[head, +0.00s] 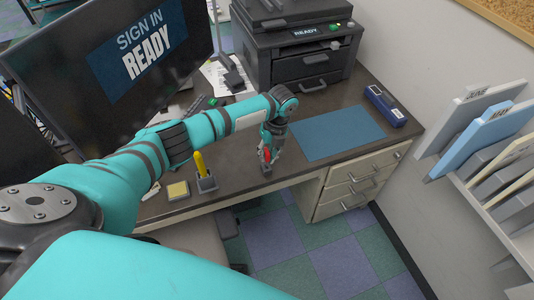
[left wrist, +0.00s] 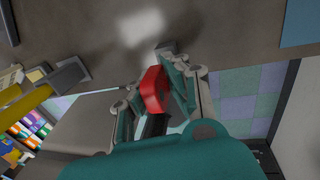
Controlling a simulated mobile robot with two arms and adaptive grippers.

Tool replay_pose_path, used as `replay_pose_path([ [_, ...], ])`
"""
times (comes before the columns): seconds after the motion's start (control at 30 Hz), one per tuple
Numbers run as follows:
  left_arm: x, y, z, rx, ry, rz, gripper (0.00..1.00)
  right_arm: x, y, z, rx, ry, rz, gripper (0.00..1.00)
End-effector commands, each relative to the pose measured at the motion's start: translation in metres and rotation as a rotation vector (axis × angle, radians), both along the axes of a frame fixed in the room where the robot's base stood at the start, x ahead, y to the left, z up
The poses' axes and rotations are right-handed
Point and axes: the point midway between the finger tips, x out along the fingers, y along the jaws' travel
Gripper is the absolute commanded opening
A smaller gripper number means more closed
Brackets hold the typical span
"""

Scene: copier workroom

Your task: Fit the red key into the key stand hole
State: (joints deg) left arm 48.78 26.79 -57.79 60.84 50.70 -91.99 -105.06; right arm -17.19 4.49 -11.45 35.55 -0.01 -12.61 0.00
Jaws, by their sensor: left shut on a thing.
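My left gripper (head: 269,151) points down near the desk's front edge and is shut on the red key (head: 266,155). In the left wrist view, the red key (left wrist: 153,92) sits between the fingers of the left gripper (left wrist: 168,75). A small dark block (head: 265,168), apparently the key stand, is at the desk edge just below the key. The fingers partly cover it, and its hole does not show. I cannot tell whether the key touches it. My right gripper is in neither view.
A yellow item stands in a grey holder (head: 207,183), left of my gripper, beside a yellow note pad (head: 178,190). A blue mat (head: 337,132) and blue stapler-like object (head: 385,105) lie right. A printer (head: 300,50) and monitor (head: 140,50) stand behind.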

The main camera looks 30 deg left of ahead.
Motion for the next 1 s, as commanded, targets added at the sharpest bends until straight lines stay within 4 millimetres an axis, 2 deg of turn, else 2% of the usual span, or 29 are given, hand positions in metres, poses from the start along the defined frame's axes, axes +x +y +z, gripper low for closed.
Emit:
replay_pose_path([
  [0.43, 0.000, 0.000, -0.002, 0.000, 0.000, 0.000, 0.00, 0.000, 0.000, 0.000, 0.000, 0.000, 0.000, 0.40],
  [1.0, 0.000, 0.000, -0.016, -0.001, 0.001, 0.000, 0.00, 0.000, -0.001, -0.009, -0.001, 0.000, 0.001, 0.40],
])
